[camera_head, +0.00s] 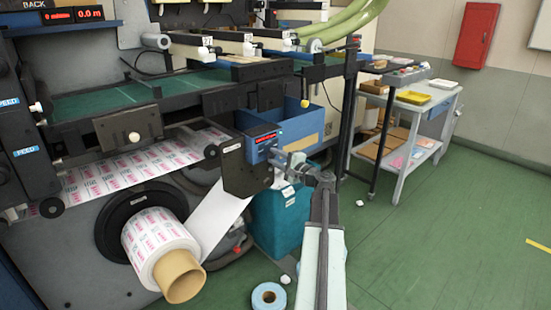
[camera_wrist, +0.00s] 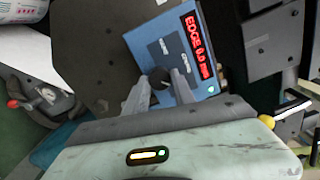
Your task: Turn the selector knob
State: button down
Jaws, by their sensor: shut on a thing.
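The selector knob (camera_wrist: 159,79) is a small dark round knob on a blue control box (camera_wrist: 190,30). The box has a red lit display reading EDGE 0.0 mm. In the wrist view my gripper (camera_wrist: 160,82) has one finger on each side of the knob and is shut on it. In the head view my gripper (camera_head: 282,163) reaches to the right side of the blue box (camera_head: 262,146), below the machine's front rail. The knob is hidden behind the gripper there.
A dark plate (camera_head: 245,172) stands left of the box. A printed label roll (camera_head: 160,245) sits lower left. A teal bin (camera_head: 280,215) is below. A grey cart (camera_head: 420,115) stands right. Green floor is open at the right.

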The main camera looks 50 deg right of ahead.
jog(key=c, duration=1.1)
grip_release()
jog(key=shift+o, duration=0.2)
jog(key=shift+s, duration=0.1)
jog(key=s, duration=0.7)
jog(key=shift+s+a, duration=0.3)
